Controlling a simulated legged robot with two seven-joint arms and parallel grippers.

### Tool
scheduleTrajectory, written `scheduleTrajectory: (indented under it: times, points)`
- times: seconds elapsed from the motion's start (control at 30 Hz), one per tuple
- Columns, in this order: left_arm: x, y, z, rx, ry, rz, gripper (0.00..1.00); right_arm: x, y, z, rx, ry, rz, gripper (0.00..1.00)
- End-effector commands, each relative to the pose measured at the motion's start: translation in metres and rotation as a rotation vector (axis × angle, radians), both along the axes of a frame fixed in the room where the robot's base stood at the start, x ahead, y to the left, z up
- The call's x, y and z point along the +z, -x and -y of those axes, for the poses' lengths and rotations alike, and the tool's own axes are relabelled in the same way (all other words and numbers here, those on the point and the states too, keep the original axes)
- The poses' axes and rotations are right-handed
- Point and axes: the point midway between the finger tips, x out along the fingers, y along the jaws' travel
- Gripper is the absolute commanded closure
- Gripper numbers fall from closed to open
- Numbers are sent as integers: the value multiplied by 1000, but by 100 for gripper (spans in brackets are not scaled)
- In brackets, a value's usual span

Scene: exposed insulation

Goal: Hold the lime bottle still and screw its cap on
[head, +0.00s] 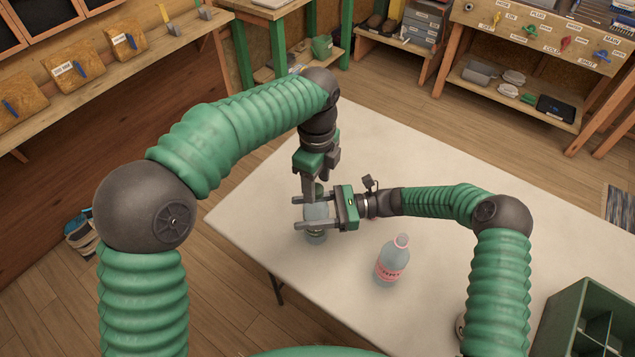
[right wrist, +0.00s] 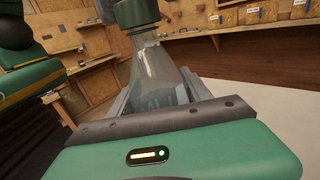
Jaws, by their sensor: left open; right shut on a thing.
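The lime bottle (head: 317,237) is clear and stands upright on the table, partly hidden by my grippers. My right gripper (head: 296,213) is shut on its upper body from the right side, with a finger on each side. In the right wrist view the bottle's clear shoulder (right wrist: 158,75) rises between the fingers. A dark green cap (right wrist: 134,12) sits at the top of the neck there, cut by the frame's upper edge. My left gripper (head: 316,191) points down from above, open, with its fingertips at the cap's height. Whether the fingers touch the cap cannot be told.
A second clear bottle (head: 392,262) with a pink label and no visible cap stands just right of the held one. A green crate (head: 585,315) is at the lower right. The pale table (head: 400,150) is bare at the back. Shelves stand beyond it.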

Motion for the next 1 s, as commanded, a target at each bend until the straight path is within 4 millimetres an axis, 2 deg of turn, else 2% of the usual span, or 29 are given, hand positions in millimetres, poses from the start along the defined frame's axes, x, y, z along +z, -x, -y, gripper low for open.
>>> scheduleTrajectory:
  times: [0.1, 0.23, 0.5, 0.57, 0.67, 0.77, 1.0]
  points:
    - [19, -1, 1, 0, 1, 3, 48, 0, 0, 0, -2, 1, 0, 100]
    - [33, 0, 1, 0, 0, 1, 48, 0, -1, 1, -2, 1, 0, 100]
    - [36, 0, 0, 0, 0, 0, 48, 0, -1, 1, -2, 1, 0, 100]
    - [36, 0, 0, 4, 0, 0, 51, 0, -1, 1, -2, 1, 0, 100]
    - [37, 0, 0, 68, 0, 0, 51, 0, -1, 1, -2, 1, 0, 100]
    - [41, 0, 0, 250, -2, -1, 51, 0, -1, 1, -2, 1, 0, 100]
    - [55, -1, 0, 990, -6, -1, 51, 0, -1, 1, -2, 1, 0, 100]
